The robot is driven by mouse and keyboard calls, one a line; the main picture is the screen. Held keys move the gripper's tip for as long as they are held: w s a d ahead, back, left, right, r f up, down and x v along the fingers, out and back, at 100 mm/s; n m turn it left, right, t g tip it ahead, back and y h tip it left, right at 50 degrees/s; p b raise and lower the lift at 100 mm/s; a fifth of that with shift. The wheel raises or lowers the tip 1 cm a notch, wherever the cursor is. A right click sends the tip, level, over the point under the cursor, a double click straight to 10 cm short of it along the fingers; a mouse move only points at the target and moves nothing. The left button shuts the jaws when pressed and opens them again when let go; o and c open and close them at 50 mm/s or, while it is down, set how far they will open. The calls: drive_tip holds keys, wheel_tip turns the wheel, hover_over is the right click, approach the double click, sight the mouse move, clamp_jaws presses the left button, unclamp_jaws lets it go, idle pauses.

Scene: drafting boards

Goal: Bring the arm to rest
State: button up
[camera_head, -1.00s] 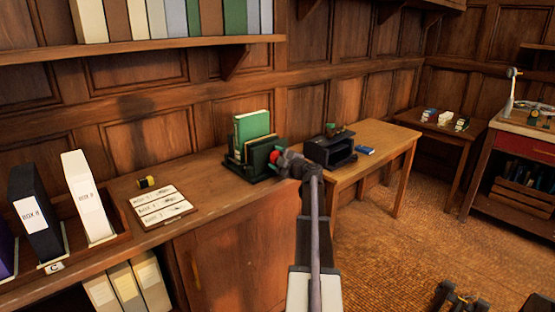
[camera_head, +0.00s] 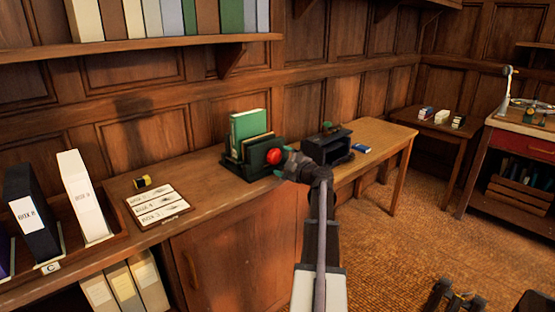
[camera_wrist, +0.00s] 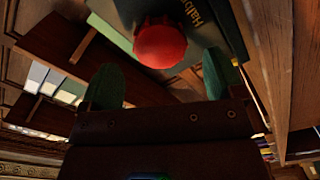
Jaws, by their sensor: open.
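My gripper (camera_head: 287,164) is open, just right of the book rack on the wooden counter. In the wrist view its two green fingertips (camera_wrist: 160,78) stand wide apart with nothing between them. A round red thing (camera_head: 273,156) sits against the dark front of the book rack; it also shows in the wrist view (camera_wrist: 160,46), beyond the fingertips and apart from them. My arm reaches up from the bottom of the head view and hides part of the counter's right end.
The book rack (camera_head: 236,168) holds a green book (camera_head: 248,130). The counter (camera_head: 215,190) also bears a label board (camera_head: 158,206), a yellow-black roll (camera_head: 142,182) and box files (camera_head: 84,196). A desk (camera_head: 385,138) with a black organizer (camera_head: 328,147) stands right. Open floor lies right of my arm.

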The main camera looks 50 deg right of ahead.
drive_tip(key=s, duration=0.3)
drive_tip(key=shift+s+a, duration=0.2)
drive_tip(key=shift+s, duration=0.1)
drive_tip(key=s+a+f+m+g+y+p, duration=0.1)
drive_tip(key=a+f+m+g+y+p, duration=0.25)
drive_tip(key=a, duration=0.65)
drive_tip(key=a+f+m+g, duration=0.3)
drive_tip(key=a+m+g, duration=0.25)
drive_tip(key=a, duration=0.45)
drive_tip(key=s+a+f+m+g+y+p, duration=0.1)
drive_tip(key=a+f+m+g+y+p, duration=0.25)
drive_tip(key=a, duration=0.65)
drive_tip(key=s+a+r+n+g+h+p, duration=0.1)
drive_tip(key=s+a+r+g+h+p, duration=0.1)
drive_tip(key=a, duration=1.1)
drive_tip(key=s+a+r+n+g+h+p, duration=0.1)
drive_tip(key=s+a+r+g+h+p, duration=0.1)
drive_tip(key=a, duration=1.2)
drive_tip(key=shift+s+a+r+g+h+p, duration=0.15)
drive_tip(key=shift+s+r+g+h+p, duration=0.3)
drive_tip(key=shift+g, duration=0.2)
